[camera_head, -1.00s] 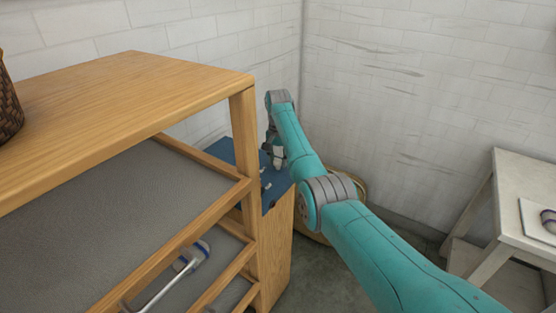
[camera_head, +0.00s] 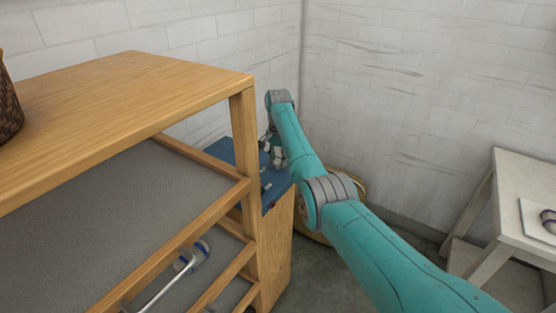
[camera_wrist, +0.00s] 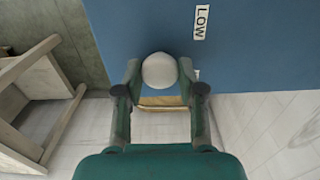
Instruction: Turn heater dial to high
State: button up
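The heater dial is a pale round knob (camera_wrist: 160,71) in the wrist view, in front of a blue panel (camera_wrist: 260,50). A white label reading LOW (camera_wrist: 201,22) is on the panel, up and right of the dial. My gripper (camera_wrist: 160,68) is open, with one finger on either side of the dial. The fingertips are very close to its sides; I cannot tell whether they touch. In the head view my gripper (camera_head: 272,152) is over the blue surface (camera_head: 222,150), where the dial cannot be made out. No high label is readable.
A wooden shelf unit (camera_head: 242,150) stands close on the left of my arm. A white table (camera_head: 525,190) is at the right. A round wooden-rimmed thing (camera_head: 358,188) is behind my arm. Brick walls close off the corner.

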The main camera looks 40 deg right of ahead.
aim_at(278, 161)
jog(key=o, duration=0.4)
jog(key=shift+o, duration=0.2)
notch_tip(278, 161, up, 12)
dwell(0.8)
